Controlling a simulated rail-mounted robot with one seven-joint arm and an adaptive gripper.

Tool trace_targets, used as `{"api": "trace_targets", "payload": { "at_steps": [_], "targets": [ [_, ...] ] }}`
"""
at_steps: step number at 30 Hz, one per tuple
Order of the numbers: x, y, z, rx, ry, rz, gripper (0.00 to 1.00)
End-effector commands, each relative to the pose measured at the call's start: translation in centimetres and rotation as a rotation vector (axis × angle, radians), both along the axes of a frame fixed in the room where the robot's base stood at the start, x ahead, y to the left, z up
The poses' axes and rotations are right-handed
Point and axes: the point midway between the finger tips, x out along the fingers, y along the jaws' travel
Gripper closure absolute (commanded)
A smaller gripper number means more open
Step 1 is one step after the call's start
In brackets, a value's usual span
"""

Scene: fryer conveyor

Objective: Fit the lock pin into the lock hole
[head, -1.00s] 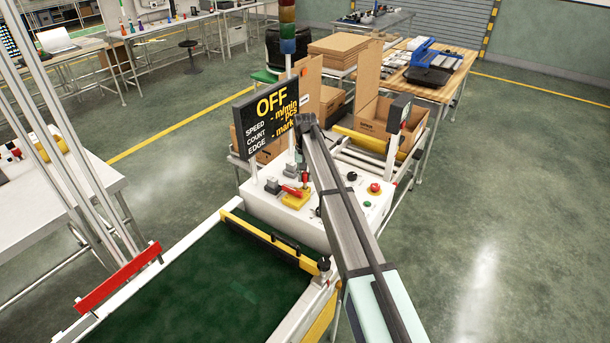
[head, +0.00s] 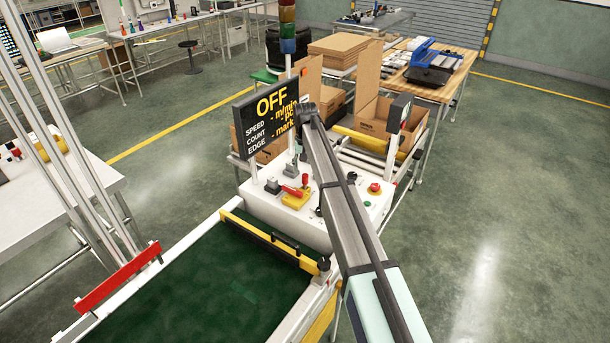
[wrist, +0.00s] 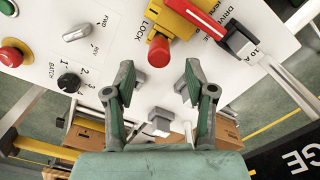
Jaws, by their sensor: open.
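A red cylindrical pin (wrist: 158,50) stands beside the printed word LOCK in the wrist view, with its end toward the camera. It is next to the yellow block with a red handle (wrist: 198,15), which also shows in the head view (head: 295,199). I take the red cylinder as the lock pin. My gripper (wrist: 158,86) is open and empty. Its two fingers are spread below the pin in the picture, apart from it. I cannot make out the lock hole. In the head view my arm hides most of the gripper.
The white control panel (wrist: 105,50) carries a black batch dial (wrist: 69,82), a grey selector (wrist: 77,33), a red button (wrist: 12,55) and a grey block-shaped part (wrist: 160,123). The green belt (head: 205,275) lies in front.

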Motion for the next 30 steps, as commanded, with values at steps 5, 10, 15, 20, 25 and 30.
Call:
{"api": "trace_targets", "payload": {
  "at_steps": [5, 10, 15, 20, 25, 30],
  "targets": [
    [0.1, 0.0, 3.7, 0.000, -0.001, 0.000, 0.45],
    [0.1, 0.0, 6.3, 0.000, -0.001, 0.000, 0.45],
    [0.0, 0.0, 7.6, 0.000, -0.001, 0.000, 0.45],
    [0.0, 0.0, 7.9, 0.000, 0.000, 0.000, 0.45],
    [0.0, 0.0, 7.9, 0.000, 0.000, 0.000, 0.45],
    [-1.2, -1.3, 6.7, -0.004, 0.013, 0.010, 0.45]
  ]
}}
